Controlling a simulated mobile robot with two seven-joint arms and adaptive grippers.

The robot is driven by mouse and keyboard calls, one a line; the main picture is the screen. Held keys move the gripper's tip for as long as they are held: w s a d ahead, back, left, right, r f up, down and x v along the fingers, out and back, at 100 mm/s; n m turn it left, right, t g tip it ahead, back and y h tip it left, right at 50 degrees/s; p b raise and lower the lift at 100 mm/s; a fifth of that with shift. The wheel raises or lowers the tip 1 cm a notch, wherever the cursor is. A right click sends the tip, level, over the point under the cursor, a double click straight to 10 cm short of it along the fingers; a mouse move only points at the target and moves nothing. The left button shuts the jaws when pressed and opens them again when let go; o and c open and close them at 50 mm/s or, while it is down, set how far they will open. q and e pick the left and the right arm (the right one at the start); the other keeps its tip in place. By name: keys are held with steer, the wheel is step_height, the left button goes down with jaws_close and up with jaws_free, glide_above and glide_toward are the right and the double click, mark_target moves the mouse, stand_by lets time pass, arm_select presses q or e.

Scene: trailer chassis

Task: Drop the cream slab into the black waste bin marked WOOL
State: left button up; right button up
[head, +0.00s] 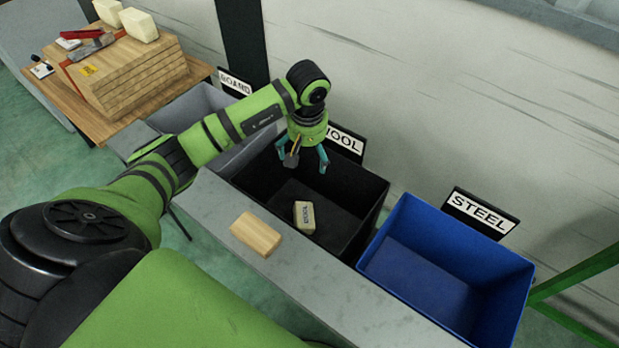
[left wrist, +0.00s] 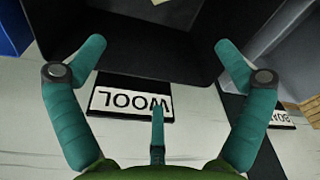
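The cream slab (head: 304,217), with dark lettering on it, shows within the black waste bin (head: 350,222); I cannot tell whether it rests on the bottom. The sign marked WOOL (head: 344,142) is behind the bin, partly hidden by my left gripper (head: 307,160). That gripper hangs over the back part of the bin, apart from the slab. In the left wrist view its fingers (left wrist: 160,62) are spread with nothing between them, and the dark bin and the WOOL sign (left wrist: 131,103) show beyond. My right gripper is not in view.
A tan block (head: 256,233) lies on the grey ledge (head: 330,285) before the bin. A blue STEEL bin (head: 452,270) stands right, a grey BOARD bin (head: 200,105) left. A table with stacked boards (head: 125,72) and pale blocks (head: 140,25) is far left.

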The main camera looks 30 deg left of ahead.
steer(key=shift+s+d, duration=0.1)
arm_select(q)
step_height(320, 180, up, 12)
steer(key=s, duration=0.1)
steer(key=shift+d, duration=0.45)
steer(key=shift+f, duration=0.1)
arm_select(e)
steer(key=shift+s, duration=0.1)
